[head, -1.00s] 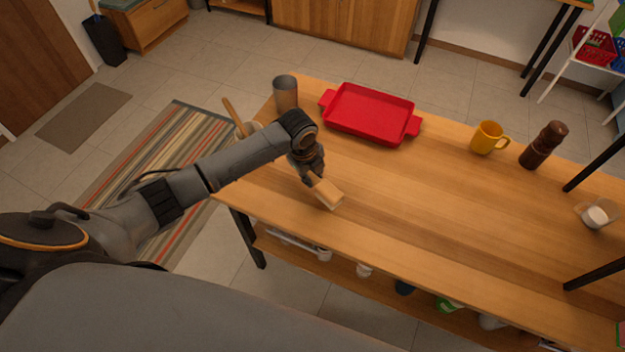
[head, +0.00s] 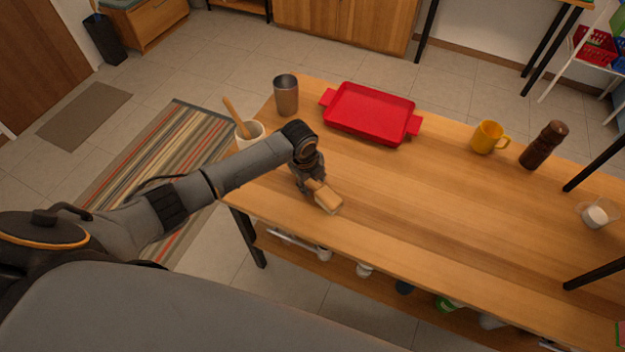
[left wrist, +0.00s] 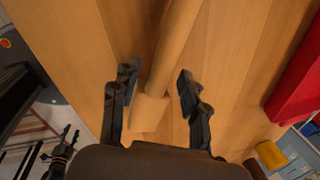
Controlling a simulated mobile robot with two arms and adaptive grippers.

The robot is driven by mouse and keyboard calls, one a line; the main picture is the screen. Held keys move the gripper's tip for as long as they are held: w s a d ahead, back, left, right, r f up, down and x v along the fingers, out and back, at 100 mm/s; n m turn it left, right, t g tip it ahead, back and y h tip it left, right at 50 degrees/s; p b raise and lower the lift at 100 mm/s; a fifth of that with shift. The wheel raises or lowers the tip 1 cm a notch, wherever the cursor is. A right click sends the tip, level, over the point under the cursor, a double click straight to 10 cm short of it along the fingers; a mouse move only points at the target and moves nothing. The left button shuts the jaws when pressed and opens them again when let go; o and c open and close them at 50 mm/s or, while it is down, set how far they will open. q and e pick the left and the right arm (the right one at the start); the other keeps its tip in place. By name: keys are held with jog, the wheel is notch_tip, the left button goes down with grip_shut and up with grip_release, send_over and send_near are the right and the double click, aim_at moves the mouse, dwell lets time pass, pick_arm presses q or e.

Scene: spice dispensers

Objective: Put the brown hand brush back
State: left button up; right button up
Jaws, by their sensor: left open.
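The brown hand brush (head: 328,199) lies on the wooden table near its front left edge, partly hidden by my left gripper (head: 311,188). In the left wrist view, a light brown wooden piece of the brush (left wrist: 172,50) runs between the two fingers of my left gripper (left wrist: 156,86). The fingers are open on either side of it, with a visible gap on the right side. The brush's bristles cannot be made out.
A red tray (head: 367,117), a metal cup (head: 286,98) and a white pot (head: 248,138) with a wooden stick stand behind my left arm. A yellow mug (head: 486,137) and a brown pepper mill (head: 543,146) stand farther right. The table's middle is clear.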

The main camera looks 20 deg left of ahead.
pick_arm(q)
jog(key=shift+r, duration=0.25)
notch_tip(320, 180, up, 12)
jog(key=s, duration=0.2)
jog(key=shift+a+f+b, duration=0.2)
jog(key=shift+a+b, duration=0.25)
jog(key=shift+s, duration=0.15)
